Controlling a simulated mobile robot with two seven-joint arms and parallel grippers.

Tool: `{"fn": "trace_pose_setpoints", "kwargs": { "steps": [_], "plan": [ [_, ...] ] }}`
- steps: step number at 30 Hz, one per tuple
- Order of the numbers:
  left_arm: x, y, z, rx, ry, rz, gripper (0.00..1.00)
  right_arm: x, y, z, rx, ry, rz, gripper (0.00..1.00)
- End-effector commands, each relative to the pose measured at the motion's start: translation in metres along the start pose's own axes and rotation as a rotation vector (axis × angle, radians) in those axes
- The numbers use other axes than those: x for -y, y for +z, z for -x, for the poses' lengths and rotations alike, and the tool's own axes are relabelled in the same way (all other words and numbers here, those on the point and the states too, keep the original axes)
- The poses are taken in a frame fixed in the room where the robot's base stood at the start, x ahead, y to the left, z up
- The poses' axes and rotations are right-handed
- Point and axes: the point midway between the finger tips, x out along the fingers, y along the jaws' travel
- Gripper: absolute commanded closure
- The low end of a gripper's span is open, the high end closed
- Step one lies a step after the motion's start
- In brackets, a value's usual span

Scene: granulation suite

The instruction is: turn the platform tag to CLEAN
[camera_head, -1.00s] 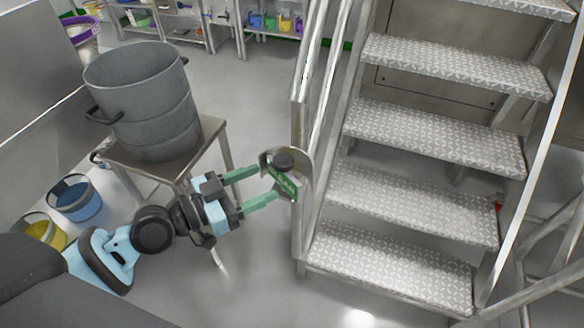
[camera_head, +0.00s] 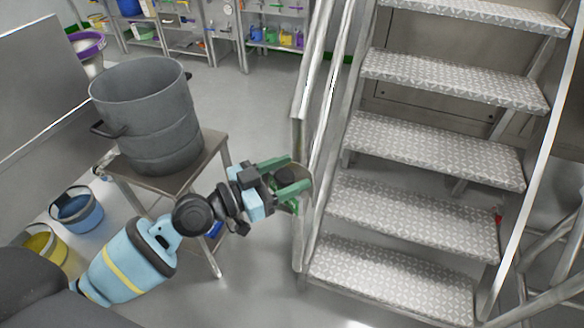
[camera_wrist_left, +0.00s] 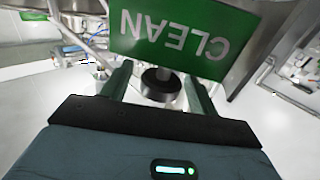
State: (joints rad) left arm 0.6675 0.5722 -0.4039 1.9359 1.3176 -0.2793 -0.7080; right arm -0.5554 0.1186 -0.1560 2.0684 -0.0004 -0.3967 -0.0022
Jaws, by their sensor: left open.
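In the wrist view gaps show between knob and fingers. The gripper hides much of the tag in the head view. My right gripper is not in view.
Metal stairs (camera_head: 430,140) with a handrail (camera_head: 318,80) stand right of the tag. A grey drum (camera_head: 150,115) sits on a steel stand (camera_head: 205,155) left of my gripper. A blue bucket (camera_head: 78,210) and a yellow bucket (camera_head: 45,248) stand on the floor. Shelves line the back.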

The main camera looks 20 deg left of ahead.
Motion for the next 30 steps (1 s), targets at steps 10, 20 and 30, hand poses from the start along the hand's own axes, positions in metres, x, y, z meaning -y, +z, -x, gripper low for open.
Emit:
{"fn": "trace_pose_setpoints", "kwargs": {
  "steps": [10, 20, 30],
  "plan": [
    [-0.0003, 0.0005, -0.0132, 0.001, 0.001, -0.001, 0.41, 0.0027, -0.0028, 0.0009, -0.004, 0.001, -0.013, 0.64],
    [-0.0003, 0.0005, -0.0128, 0.001, 0.001, 0.0, 0.68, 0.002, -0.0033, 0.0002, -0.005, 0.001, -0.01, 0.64],
    [-0.0003, -0.0005, -0.0128, 0.001, -0.009, 0.001, 0.85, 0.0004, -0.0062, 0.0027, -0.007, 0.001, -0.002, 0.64]
  ]
}}
